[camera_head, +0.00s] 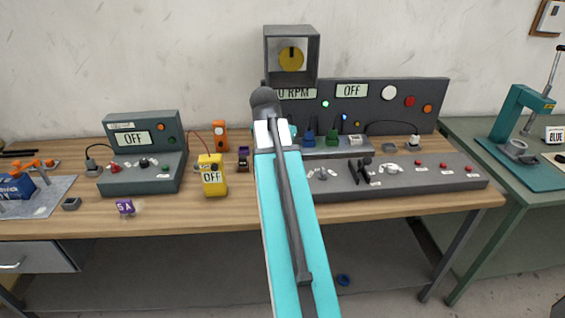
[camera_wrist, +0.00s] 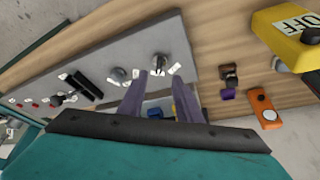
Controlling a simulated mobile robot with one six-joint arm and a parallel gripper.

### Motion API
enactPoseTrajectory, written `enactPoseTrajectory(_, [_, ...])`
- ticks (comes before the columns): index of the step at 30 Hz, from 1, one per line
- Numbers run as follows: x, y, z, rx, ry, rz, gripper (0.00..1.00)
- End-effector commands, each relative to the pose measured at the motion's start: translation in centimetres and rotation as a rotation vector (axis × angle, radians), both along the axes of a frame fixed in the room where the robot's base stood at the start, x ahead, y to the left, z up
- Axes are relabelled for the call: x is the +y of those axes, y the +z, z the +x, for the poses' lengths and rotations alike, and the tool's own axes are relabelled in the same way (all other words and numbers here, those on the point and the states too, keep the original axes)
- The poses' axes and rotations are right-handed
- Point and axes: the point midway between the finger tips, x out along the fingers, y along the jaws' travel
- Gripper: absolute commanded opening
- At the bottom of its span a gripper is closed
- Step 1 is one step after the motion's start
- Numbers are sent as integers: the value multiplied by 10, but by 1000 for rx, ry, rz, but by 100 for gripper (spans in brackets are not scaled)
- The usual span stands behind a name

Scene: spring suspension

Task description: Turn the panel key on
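The large dark control panel (camera_head: 380,110) stands on the bench right of centre, with an OFF display (camera_head: 352,90) on its face. A grey console (camera_head: 430,180) lies in front of it. A small silver switch (camera_head: 322,173) sits at the console's left end; I cannot tell for certain which switch is the key. In the head view my arm hides the gripper.
Black levers (camera_head: 360,170) and red buttons (camera_head: 420,163) stand along the console. Left are a yellow meter (camera_head: 212,175) reading OFF, an orange device (camera_head: 220,136) and a green instrument box (camera_head: 145,150). A teal press (camera_head: 520,130) stands on the right table.

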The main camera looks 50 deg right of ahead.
Motion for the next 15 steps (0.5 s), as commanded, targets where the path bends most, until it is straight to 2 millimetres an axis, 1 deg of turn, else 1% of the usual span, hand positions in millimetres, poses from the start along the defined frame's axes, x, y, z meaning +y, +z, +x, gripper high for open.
enactPoseTrajectory(3, [4, 11, -1, -2, 0, -2, 31])
enactPoseTrajectory(7, [8, 20, -2, -2, 1, -1, 31])
enactPoseTrajectory(15, [11, 28, -4, 0, 0, 0, 31])
